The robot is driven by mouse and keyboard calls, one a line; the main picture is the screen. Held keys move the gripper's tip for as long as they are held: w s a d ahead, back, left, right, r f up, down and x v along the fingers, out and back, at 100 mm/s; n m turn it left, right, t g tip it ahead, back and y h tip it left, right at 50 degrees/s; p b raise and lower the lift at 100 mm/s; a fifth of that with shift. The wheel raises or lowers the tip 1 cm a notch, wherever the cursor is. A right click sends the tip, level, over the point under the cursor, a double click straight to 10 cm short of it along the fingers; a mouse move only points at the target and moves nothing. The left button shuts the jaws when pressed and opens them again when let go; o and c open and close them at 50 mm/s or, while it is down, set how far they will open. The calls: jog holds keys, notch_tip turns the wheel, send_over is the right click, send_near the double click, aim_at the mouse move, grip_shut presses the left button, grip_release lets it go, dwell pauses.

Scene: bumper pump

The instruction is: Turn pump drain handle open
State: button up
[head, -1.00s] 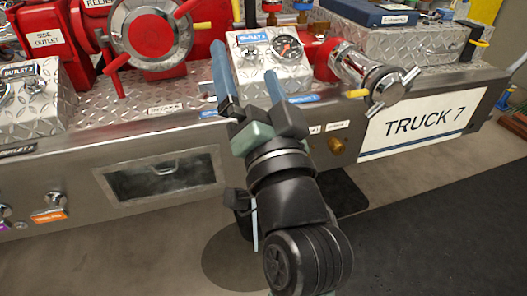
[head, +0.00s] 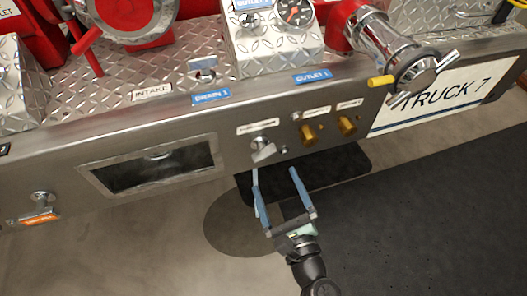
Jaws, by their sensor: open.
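A silver handle (head: 262,147) sits on the bumper's front face. It is under a small white label (head: 258,128) too small to read for certain, and looks like the pump drain handle. My gripper (head: 276,178) is in front of the bumper, with its two blue fingers pointing up toward the panel. It is open and nothing shows between the fingers. The left fingertip appears just below the handle in the picture; I cannot tell the depth gap, and no contact is clear.
Two brass knobs (head: 308,134) (head: 347,125) are right of the handle. A recessed opening (head: 155,168) and another silver handle (head: 42,200) over an orange label are to the left. The chrome outlet (head: 405,68) juts out at upper right. Floor is clear below the bumper.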

aim_at(265, 158)
jog(key=b+x, duration=0.1)
jog(key=x, duration=0.9)
jog(key=shift+c, duration=0.2)
jog(key=shift+s+f, duration=0.1)
jog(key=c, duration=1.2)
